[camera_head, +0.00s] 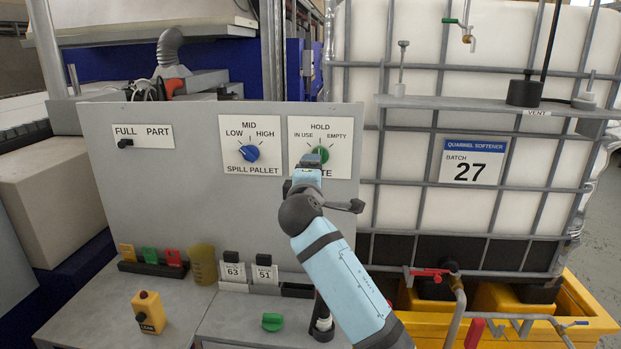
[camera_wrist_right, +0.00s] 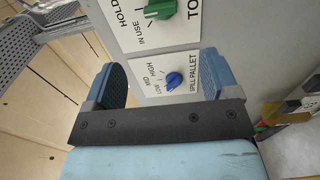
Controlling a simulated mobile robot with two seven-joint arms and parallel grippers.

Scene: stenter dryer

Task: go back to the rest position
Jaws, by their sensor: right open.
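My right arm reaches up from the lower middle of the head view. Its light-blue gripper (camera_head: 307,168) is in front of the grey panel (camera_head: 205,190), just below and left of the green knob (camera_head: 320,153), and covers part of the label under it. In the right wrist view my right gripper (camera_wrist_right: 160,75) has its two fingers wide apart with nothing held. The blue SPILL PALLET knob (camera_wrist_right: 174,80) shows between the fingers, and the green knob (camera_wrist_right: 160,9) is above it. I cannot tell whether a finger touches the panel. My left gripper is not in view.
A white caged tank (camera_head: 410,215) with a BATCH 27 label stands right of the panel, above a yellow tray (camera_head: 590,318). On the bench below are a yellow control box (camera_head: 149,312), an amber beaker (camera_head: 203,264), number blocks (camera_head: 233,272) and a loose green piece (camera_head: 272,322).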

